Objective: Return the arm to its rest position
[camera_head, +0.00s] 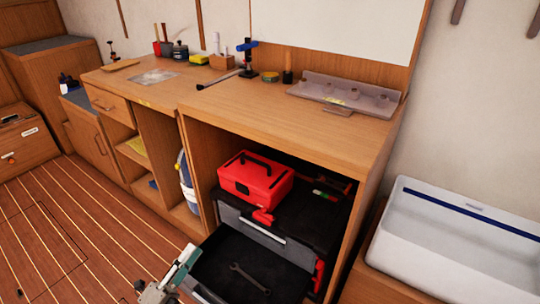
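My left gripper (167,281) shows at the bottom edge, left of the open black drawer (210,270) of the tool cabinet. It is small and partly cut off by the frame, and I cannot tell whether its fingers are apart. Nothing is clearly seen in it. A dark wrench (250,279) lies on the drawer floor, apart from the gripper. My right gripper is out of view.
A red toolbox (256,178) stands on the black tool cabinet (310,222) under the wooden workbench (270,113). A white sink (455,245) is at the right. The striped wooden floor (75,235) is largely clear at the left.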

